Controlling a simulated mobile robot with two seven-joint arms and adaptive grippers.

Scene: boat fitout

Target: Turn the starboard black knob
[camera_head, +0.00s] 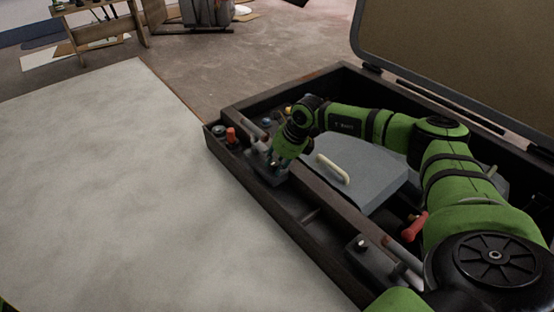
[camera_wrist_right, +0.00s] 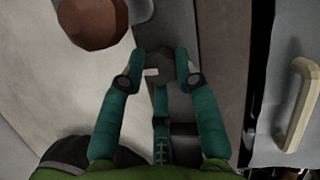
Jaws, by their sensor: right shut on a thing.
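My right gripper (camera_head: 270,170) reaches down to a dark fitting in the left end of the long dark tray. In the right wrist view its teal fingers (camera_wrist_right: 160,58) are closed around a small black knob (camera_wrist_right: 158,74) with a white pointer mark. The gripper hides this knob in the head view. A second dark control with a pale mark (camera_head: 362,243) sits nearer to me along the same tray; I cannot tell from the frames which side is starboard.
A red-topped lever (camera_head: 231,135) and a dark round cap (camera_head: 219,130) stand near the gripper. A grey hatch with a cream handle (camera_head: 332,168) lies right of it. A red handle (camera_head: 414,227) is under my arm. The pale surface (camera_head: 110,190) at left is clear.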

